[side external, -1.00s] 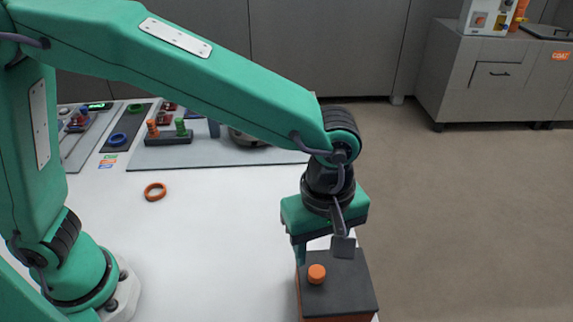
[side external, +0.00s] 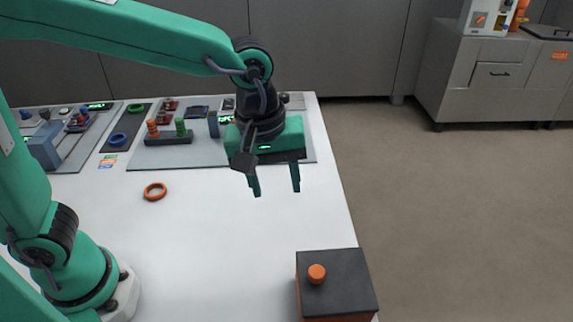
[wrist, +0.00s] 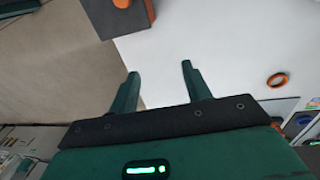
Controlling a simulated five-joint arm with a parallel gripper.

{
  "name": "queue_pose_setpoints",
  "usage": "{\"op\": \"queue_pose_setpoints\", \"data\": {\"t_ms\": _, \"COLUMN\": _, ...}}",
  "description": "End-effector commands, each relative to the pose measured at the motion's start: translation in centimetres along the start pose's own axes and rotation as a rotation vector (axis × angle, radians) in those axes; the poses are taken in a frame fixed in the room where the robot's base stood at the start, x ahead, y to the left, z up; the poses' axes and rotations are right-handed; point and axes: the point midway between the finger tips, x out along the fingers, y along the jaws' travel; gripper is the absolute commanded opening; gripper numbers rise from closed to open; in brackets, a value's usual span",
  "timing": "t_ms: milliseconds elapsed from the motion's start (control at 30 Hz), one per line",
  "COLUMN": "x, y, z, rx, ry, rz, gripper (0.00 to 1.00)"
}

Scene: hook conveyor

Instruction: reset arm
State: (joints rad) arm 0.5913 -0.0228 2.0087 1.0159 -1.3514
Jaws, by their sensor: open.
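My gripper (side external: 275,190) is open and empty. It hangs above the white table (side external: 215,235), near its right side, with both fingers pointing down and apart. In the wrist view my gripper (wrist: 160,80) shows its two fingers spread over the table, with nothing between them. A dark-topped box (side external: 340,278) with an orange knob (side external: 317,273) stands at the table's near right corner, clear of my gripper. The box (wrist: 105,15) is partly cut off at the top of the wrist view.
An orange ring (side external: 155,192) lies left of my gripper. A grey panel (side external: 215,155) behind holds orange and green pegs. A blue ring (side external: 117,139) and a green ring (side external: 136,108) lie on a dark strip. The table's middle is clear.

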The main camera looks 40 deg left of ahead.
Motion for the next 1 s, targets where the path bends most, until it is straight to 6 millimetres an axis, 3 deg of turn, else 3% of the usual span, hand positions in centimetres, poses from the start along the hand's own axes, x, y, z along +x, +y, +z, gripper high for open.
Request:
{"op": "queue_pose_setpoints", "data": {"t_ms": 100, "x": -1.6, "y": -2.5, "z": -2.4, "rx": 0.086, "ry": 0.027, "rz": 0.043, "gripper": 0.48}}
{"op": "queue_pose_setpoints", "data": {"t_ms": 400, "x": -4.2, "y": -9.1, "z": -6.2, "rx": 0.329, "ry": 0.130, "rz": 0.110, "gripper": 0.48}}
{"op": "queue_pose_setpoints", "data": {"t_ms": 800, "x": -5.5, "y": -17.6, "z": -8.2, "rx": 0.643, "ry": 0.315, "rz": 0.105, "gripper": 0.48}}
{"op": "queue_pose_setpoints", "data": {"t_ms": 1000, "x": -5.5, "y": -19.8, "z": -8.3, "rx": 0.741, "ry": 0.374, "rz": 0.079, "gripper": 0.48}}
